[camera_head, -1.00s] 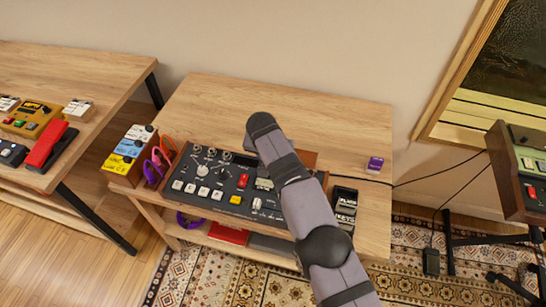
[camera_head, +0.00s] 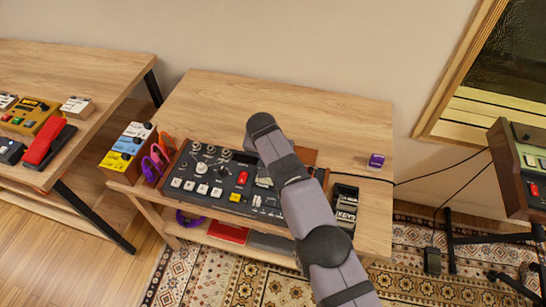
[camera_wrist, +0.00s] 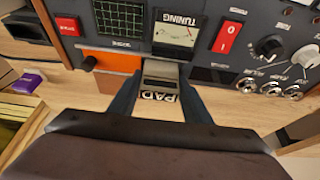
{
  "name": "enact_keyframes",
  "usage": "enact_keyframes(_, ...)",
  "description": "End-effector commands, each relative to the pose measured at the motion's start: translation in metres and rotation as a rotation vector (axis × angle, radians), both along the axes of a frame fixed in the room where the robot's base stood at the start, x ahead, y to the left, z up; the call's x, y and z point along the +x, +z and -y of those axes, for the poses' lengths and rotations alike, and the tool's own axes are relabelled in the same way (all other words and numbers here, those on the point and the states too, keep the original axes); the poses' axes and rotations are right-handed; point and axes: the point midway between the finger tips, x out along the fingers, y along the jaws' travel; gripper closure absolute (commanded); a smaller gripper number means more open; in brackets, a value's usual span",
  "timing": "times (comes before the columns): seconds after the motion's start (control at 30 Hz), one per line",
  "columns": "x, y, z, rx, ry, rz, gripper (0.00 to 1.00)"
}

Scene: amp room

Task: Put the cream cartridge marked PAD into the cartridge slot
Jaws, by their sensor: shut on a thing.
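The cream cartridge marked PAD (camera_wrist: 160,97) is between the dark fingers of my gripper (camera_wrist: 161,80) in the wrist view, its lettering upside down. My gripper is shut on it. The cartridge's far end points at the console (camera_wrist: 205,73), just below the tuning meter (camera_wrist: 177,33). A grey piece shows at that end; I cannot tell whether it is the cartridge or the slot, nor whether the cartridge is inside. The slot opening is not clearly seen. In the head view, the console (camera_head: 190,199) stands on the wooden table, and my arm hides the gripper and cartridge.
A black holder (camera_head: 344,201) with labelled cartridges stands right of the console. A purple box (camera_head: 376,161) sits at the table's right, with a cable near it. The table's back (camera_head: 330,115) is clear.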

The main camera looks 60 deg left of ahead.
Motion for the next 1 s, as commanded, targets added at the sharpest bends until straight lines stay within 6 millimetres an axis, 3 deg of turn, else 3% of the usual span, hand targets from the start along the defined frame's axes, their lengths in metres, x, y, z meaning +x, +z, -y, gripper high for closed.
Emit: enact_keyframes(1.0,0.000,-0.011,0.000,0.001,0.000,0.001,0.82)
